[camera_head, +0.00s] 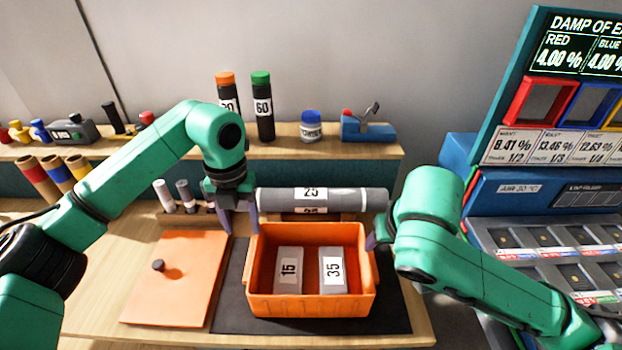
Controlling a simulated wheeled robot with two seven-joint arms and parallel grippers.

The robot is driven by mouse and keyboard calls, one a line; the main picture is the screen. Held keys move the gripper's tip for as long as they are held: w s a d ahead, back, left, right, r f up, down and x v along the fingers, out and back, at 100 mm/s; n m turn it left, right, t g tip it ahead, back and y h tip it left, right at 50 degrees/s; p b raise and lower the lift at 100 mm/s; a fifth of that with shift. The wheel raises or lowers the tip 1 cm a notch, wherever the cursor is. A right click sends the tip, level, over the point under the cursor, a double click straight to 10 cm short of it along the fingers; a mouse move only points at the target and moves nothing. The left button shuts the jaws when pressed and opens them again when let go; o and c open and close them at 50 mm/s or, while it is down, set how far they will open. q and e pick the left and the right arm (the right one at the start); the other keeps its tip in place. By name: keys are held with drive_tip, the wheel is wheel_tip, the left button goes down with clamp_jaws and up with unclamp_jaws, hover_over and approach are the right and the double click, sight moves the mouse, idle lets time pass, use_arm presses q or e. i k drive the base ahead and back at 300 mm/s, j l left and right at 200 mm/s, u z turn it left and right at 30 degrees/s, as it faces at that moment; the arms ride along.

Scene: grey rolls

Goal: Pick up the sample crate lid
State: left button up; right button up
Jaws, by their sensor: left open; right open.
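The sample crate lid (180,283) is a flat orange panel with a small dark knob (158,265). It lies on the table to the left of the orange sample crate (312,304). The crate is open and holds two grey blocks marked 15 (289,268) and 35 (332,268). My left gripper (241,222) is open, pointing down near the crate's back left corner, beyond the lid's back right corner. My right gripper (374,240) is open beside the crate's right side, partly hidden by my own arm.
A grey roll marked 25 (322,200) lies behind the crate. A dark mat (231,310) is under the crate. A small rack with vials (182,197) stands behind the lid. A back shelf (290,143) holds bottles and tools. A blue machine (540,190) stands at right.

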sight(176, 286)
drive_tip(key=k, duration=1.5)
